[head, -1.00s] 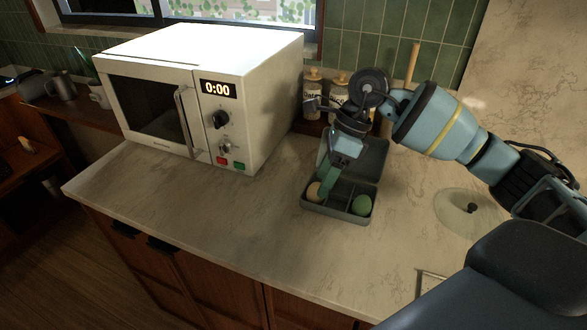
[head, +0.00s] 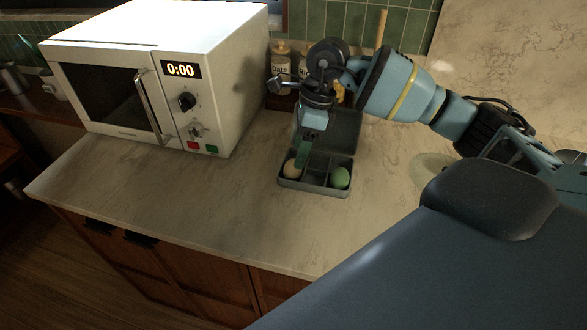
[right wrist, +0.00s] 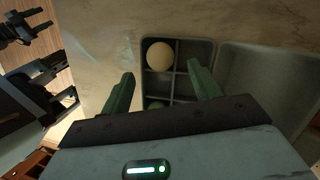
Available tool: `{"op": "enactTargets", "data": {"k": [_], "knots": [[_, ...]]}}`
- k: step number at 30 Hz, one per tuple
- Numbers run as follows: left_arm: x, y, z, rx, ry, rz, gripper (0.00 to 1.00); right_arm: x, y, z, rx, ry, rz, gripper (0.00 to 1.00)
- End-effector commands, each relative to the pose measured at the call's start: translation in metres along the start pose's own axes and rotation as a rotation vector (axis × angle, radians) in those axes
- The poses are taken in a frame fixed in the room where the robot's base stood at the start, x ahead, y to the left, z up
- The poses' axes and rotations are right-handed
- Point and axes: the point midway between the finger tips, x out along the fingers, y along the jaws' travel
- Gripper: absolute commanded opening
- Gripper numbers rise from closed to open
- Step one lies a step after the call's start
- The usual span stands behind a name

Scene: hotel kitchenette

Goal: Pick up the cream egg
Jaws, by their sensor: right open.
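The cream egg (head: 292,169) sits in the front left compartment of a grey divided box (head: 315,190) with its lid standing open. A green egg (head: 340,178) is in the front right compartment. My right gripper (head: 301,158) points down over the box's left side, close to the cream egg. In the right wrist view, its two fingers (right wrist: 161,74) are apart with nothing between them. The cream egg (right wrist: 160,55) lies just beyond the fingertips there, and the green egg (right wrist: 154,104) is partly hidden by the gripper's body. My left gripper does not show in the head view.
A white microwave (head: 155,75) reading 0:00 stands left of the box. Labelled jars (head: 281,62) stand behind my right gripper by the tiled wall. The pale counter (head: 190,200) is clear in front of the box and to its left.

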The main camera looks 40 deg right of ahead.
Motion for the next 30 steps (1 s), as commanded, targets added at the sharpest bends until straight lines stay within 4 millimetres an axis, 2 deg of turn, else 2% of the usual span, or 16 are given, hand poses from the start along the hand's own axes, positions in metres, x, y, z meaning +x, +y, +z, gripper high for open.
{"op": "enactTargets", "data": {"k": [3, 7, 16, 17, 24, 30], "knots": [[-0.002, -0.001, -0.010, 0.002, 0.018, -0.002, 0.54, 0.015, 0.001, 0.005, -0.001, -0.002, 0.000, 0.62], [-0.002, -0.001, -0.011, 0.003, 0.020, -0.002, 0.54, 0.031, 0.001, 0.004, -0.001, -0.002, 0.000, 0.62], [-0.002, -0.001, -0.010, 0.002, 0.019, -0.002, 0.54, 0.037, 0.000, 0.004, 0.000, -0.002, -0.001, 0.62], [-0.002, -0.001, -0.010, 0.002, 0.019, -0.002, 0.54, 0.037, 0.000, 0.004, 0.000, -0.002, -0.001, 0.61], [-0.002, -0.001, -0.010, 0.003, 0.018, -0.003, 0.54, 0.037, 0.000, 0.004, 0.000, -0.002, 0.000, 0.29], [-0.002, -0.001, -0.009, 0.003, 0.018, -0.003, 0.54, 0.037, 0.000, 0.004, 0.000, -0.003, -0.001, 0.29]]}}
